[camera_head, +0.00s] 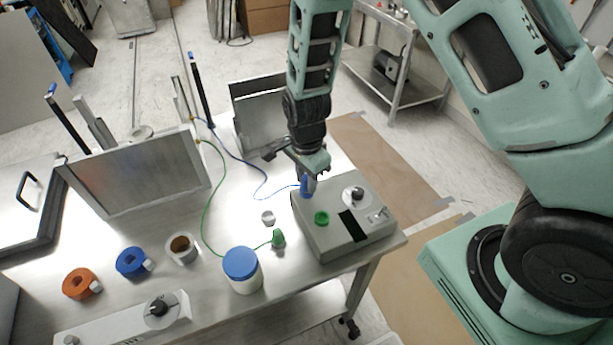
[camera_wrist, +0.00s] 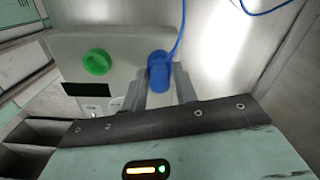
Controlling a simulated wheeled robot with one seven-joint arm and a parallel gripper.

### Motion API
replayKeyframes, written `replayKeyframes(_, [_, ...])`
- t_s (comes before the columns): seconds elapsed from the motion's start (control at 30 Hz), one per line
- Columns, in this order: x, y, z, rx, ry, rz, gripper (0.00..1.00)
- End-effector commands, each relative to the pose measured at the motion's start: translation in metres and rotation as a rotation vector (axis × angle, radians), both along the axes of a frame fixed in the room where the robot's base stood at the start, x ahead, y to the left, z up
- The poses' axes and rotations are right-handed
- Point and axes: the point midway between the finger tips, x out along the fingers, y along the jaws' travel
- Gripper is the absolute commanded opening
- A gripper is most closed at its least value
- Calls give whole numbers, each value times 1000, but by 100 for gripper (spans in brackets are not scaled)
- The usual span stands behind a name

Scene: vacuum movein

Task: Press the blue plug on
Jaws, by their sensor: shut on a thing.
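My gripper (camera_head: 310,176) points down over the box and is shut on the plug. In the wrist view the plug (camera_wrist: 159,73) sits between my two fingers (camera_wrist: 160,88), against the box face. Whether it is fully seated on its socket cannot be told. A green round socket (camera_head: 321,218) on the box is bare; it also shows in the wrist view (camera_wrist: 97,61).
A blue-lidded jar (camera_head: 241,264), tape rolls (camera_head: 131,262) and a standing metal panel (camera_head: 137,180) are to the left. The box also has a knob (camera_head: 354,196) and a dark display (camera_head: 354,225).

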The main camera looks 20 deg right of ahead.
Motion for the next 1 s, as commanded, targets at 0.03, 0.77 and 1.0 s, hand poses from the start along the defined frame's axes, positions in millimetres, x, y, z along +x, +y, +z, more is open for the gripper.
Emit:
replayKeyframes(0.03, [0,0,0,0,0,0,6])
replayKeyframes(0.77, [0,0,-5,0,0,0,6])
replayKeyframes(1.0, [0,0,-5,0,0,0,6])
